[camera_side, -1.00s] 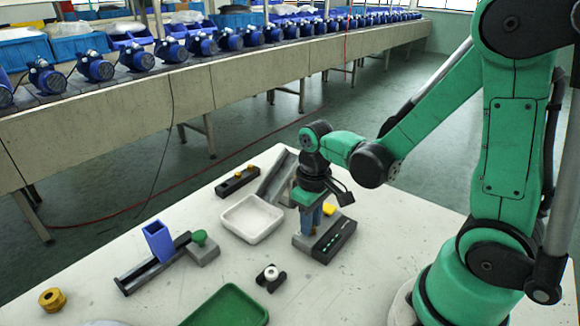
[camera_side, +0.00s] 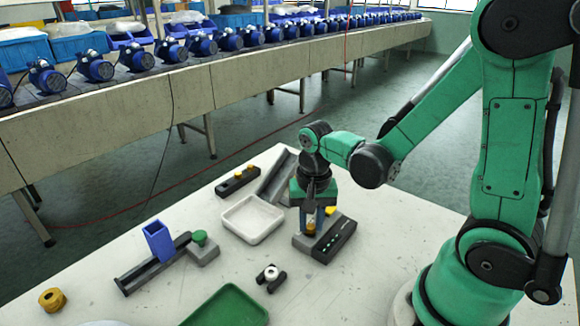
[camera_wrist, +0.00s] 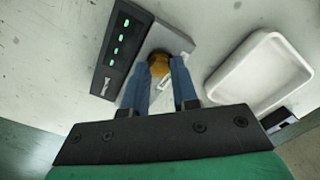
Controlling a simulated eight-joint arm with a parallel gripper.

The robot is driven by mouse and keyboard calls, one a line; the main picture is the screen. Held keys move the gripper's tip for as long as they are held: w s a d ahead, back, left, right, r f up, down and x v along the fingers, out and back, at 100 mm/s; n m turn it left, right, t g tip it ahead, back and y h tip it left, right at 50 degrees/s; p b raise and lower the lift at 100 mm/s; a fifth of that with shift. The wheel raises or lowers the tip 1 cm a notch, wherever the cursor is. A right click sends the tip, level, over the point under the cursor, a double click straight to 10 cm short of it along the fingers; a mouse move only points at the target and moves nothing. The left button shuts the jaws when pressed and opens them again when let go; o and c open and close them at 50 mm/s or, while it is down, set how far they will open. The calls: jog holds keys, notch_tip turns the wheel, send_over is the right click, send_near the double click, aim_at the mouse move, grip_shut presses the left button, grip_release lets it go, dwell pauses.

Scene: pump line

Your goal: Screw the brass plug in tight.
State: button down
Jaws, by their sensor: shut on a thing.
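My gripper (camera_side: 310,222) points down over the grey block (camera_side: 303,242) at the table's far right. Its blue fingers also show in the wrist view (camera_wrist: 160,80). They are shut on the brass plug (camera_wrist: 159,64), whose round golden top shows between the fingertips. In the side view a bit of the plug (camera_side: 310,229) shows low between the fingers, at the grey block. The fingers hide the plug's lower part, so how deep it sits cannot be told. A black panel with several lit green marks (camera_wrist: 120,45) runs along the block's side.
A white tray (camera_side: 222,222) lies just left of the block. A yellow piece (camera_side: 330,210) sits behind the gripper.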

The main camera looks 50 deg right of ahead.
jog(key=m, duration=0.4)
jog(key=shift+m, duration=1.5)
jog(key=m, duration=0.7)
